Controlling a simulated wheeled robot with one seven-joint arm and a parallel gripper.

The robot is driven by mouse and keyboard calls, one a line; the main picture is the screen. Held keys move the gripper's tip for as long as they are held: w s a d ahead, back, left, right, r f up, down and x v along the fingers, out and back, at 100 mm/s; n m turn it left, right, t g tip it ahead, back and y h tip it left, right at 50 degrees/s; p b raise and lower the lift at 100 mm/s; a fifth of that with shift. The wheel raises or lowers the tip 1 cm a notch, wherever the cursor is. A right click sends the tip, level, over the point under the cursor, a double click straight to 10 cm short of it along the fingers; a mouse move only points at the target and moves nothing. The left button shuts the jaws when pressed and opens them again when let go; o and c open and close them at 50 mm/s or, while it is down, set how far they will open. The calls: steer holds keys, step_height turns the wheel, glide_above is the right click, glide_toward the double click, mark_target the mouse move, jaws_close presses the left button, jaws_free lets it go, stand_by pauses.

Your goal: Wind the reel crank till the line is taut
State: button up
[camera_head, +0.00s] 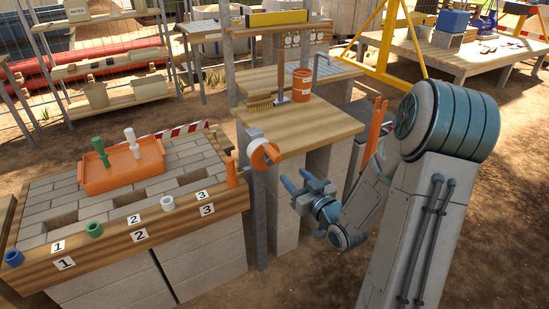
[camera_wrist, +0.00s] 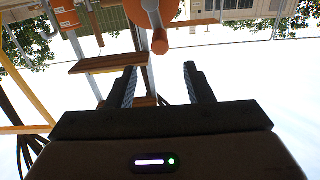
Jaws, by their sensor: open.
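The orange reel (camera_head: 264,155) with a pale centre is mounted on a grey post (camera_head: 257,205) at the front left corner of the wooden bench. In the wrist view the reel (camera_wrist: 150,10) is cut off by the top edge. An orange cylindrical crank handle (camera_wrist: 160,42) sticks out towards me, just beyond and between my fingertips. My gripper (camera_head: 294,181) is open and empty, to the right of the reel and a little lower. In the wrist view my gripper (camera_wrist: 160,70) has its fingers wide apart, apparently not touching the handle. I cannot make out the line.
At left, a paved table (camera_head: 40,212) holds an orange tray (camera_head: 123,170) and coloured rings. Sandy ground is open at right.

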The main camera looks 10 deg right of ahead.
mark_target(279, 160)
steer(key=x, duration=1.2)
steer(key=shift+p, duration=0.35)
jaws_close()
